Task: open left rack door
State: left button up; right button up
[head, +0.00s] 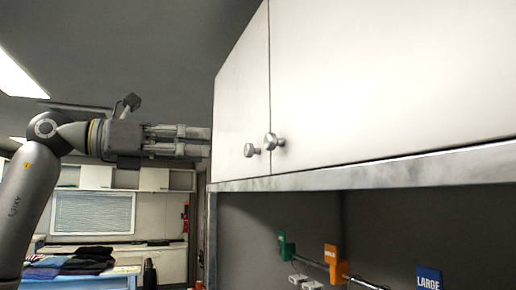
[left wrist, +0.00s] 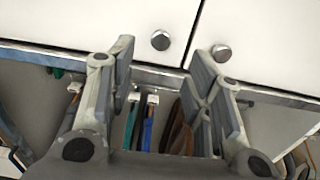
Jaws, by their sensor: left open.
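The white overhead rack has two doors side by side. The left rack door (head: 238,100) is closed, with a round metal knob (head: 250,150) at its lower right corner; this knob shows in the left wrist view (left wrist: 161,40). The right door (head: 390,75) is closed too, and its knob (head: 272,142) sits just across the seam. My left gripper (head: 207,141) is open and empty, level with the knobs and to their left in the head view. In the left wrist view the left knob appears beyond and between the fingertips (left wrist: 165,62), apart from them. My right gripper is out of view.
A metal ledge (head: 360,168) runs under the doors. Below it hang green (head: 286,245), orange (head: 335,265) and blue (head: 428,279) tags on a rail. A table with folded clothes (head: 75,262) stands far back left. The space left of the rack looks free.

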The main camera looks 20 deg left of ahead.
aim_at(246, 149)
pick_arm(q)
jog(key=p+x, duration=0.1)
jog(key=x, duration=0.4)
jog(key=shift+w+d+r+p, duration=0.1)
jog(key=shift+d+r+p, duration=0.1)
jog(key=shift+p, duration=0.2)
jog(key=p+x, duration=0.1)
jog(key=x, duration=0.3)
jog(key=shift+f, duration=0.1)
jog(key=shift+w+d, duration=0.15)
jog(key=shift+w, duration=0.05)
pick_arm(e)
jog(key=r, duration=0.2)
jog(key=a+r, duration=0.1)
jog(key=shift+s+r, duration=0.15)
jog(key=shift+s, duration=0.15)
pick_arm(q)
jog(key=shift+f, duration=0.1)
jog(key=shift+c, duration=0.2)
grip_shut()
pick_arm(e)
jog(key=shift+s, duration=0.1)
